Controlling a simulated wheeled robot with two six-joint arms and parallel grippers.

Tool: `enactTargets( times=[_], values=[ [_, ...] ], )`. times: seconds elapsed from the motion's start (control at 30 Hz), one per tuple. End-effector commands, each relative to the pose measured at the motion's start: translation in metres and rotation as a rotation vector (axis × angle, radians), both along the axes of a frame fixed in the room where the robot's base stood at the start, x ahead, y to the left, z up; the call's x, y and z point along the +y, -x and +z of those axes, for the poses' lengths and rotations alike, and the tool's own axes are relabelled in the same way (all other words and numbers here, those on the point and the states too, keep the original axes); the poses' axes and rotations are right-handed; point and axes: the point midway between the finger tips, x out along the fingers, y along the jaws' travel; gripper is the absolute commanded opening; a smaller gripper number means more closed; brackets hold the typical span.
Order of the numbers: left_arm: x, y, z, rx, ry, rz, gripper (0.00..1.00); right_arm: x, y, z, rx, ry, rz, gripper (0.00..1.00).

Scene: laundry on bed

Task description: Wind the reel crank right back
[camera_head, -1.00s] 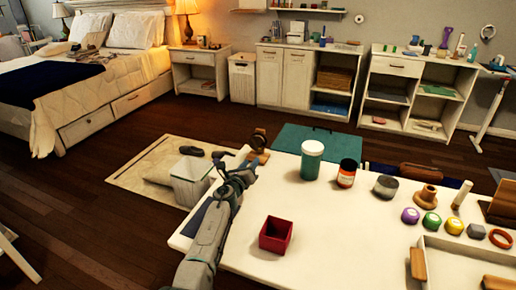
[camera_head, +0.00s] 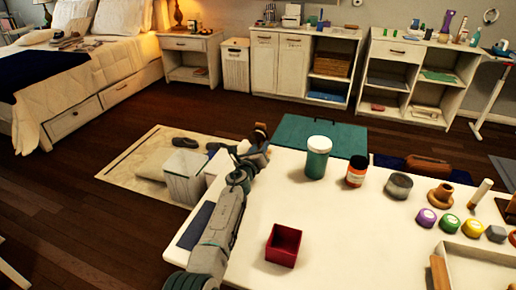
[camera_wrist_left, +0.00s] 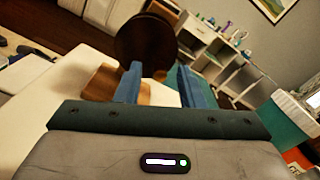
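The reel (camera_head: 261,134) is a dark brown disc on a light wooden base, at the table's far left corner. In the left wrist view the disc (camera_wrist_left: 143,40) stands just beyond my fingers, with its base (camera_wrist_left: 103,84) at lower left. My left gripper (camera_head: 254,155) is close in front of the reel. In the wrist view its two blue fingers (camera_wrist_left: 158,76) are apart. A small brown knob-like part (camera_wrist_left: 160,75) shows between them; I cannot tell whether it is the crank or whether the fingers touch it. My right gripper is not in view.
On the white table (camera_head: 340,225) stand a red open box (camera_head: 284,246), a teal jar (camera_head: 318,158), an orange-labelled jar (camera_head: 356,172) and a grey tin (camera_head: 398,186). A tray (camera_head: 475,262) is at front right. The middle of the table is clear.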

Motion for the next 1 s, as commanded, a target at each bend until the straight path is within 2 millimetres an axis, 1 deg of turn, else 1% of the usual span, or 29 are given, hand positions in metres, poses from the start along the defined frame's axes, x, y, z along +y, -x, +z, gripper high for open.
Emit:
enactTargets(
  times=[0.07,0.1,0.23,0.27,0.5,0.67,0.8,1.0],
  values=[
    [0.0,0.0,0.0,0.0,0.0,0.0,0.35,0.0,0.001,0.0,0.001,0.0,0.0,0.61],
    [0.0,0.0,0.0,0.0,0.0,0.0,0.27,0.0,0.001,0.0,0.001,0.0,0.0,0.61],
    [0.0,0.0,0.0,0.0,0.0,0.0,0.02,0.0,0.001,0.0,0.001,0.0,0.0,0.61],
    [0.0,0.0,0.0,0.0,0.0,0.0,0.0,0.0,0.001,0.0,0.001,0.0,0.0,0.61],
    [0.0,0.0,-0.001,-0.003,-0.01,0.0,0.0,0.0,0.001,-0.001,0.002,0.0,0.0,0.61],
    [0.001,0.0,-0.003,-0.02,-0.06,0.0,0.0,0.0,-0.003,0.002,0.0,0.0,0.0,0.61],
    [0.002,0.0,-0.005,-0.045,-0.139,0.0,0.0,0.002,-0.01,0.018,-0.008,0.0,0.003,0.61],
    [0.003,-0.001,-0.008,-0.093,-0.283,0.001,0.0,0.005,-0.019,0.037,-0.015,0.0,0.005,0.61]
  ],
)
